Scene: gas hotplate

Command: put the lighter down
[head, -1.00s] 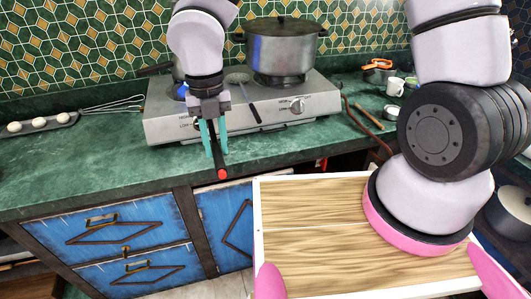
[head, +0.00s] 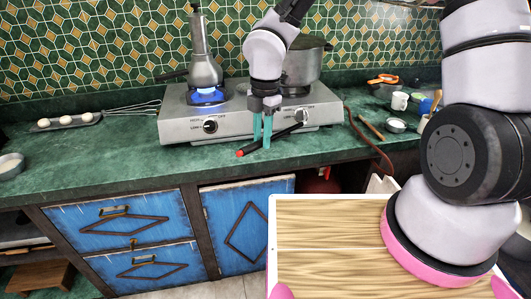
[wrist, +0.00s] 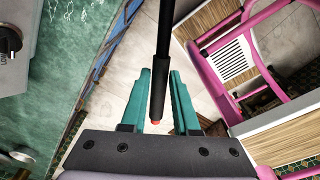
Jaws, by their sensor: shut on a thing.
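The lighter (head: 286,133) is a thin black stick with a red end, held aslant in front of the hotplate in the head view. Its red end is at the lower left. My gripper (head: 262,141) is shut on it with teal fingers pointing down. In the wrist view the lighter (wrist: 161,60) runs between the two fingers (wrist: 160,76), its red end near the palm. Floor tiles show behind the fingers there, with the counter at the left. Its far end is cut off in the wrist view.
The hotplate (head: 233,122) stands on the green counter (head: 110,155). A moka pot (head: 205,70) is over the lit left burner with its blue flame (head: 206,96). A large pot (head: 304,65) is on the right. The counter left of the hotplate has free room.

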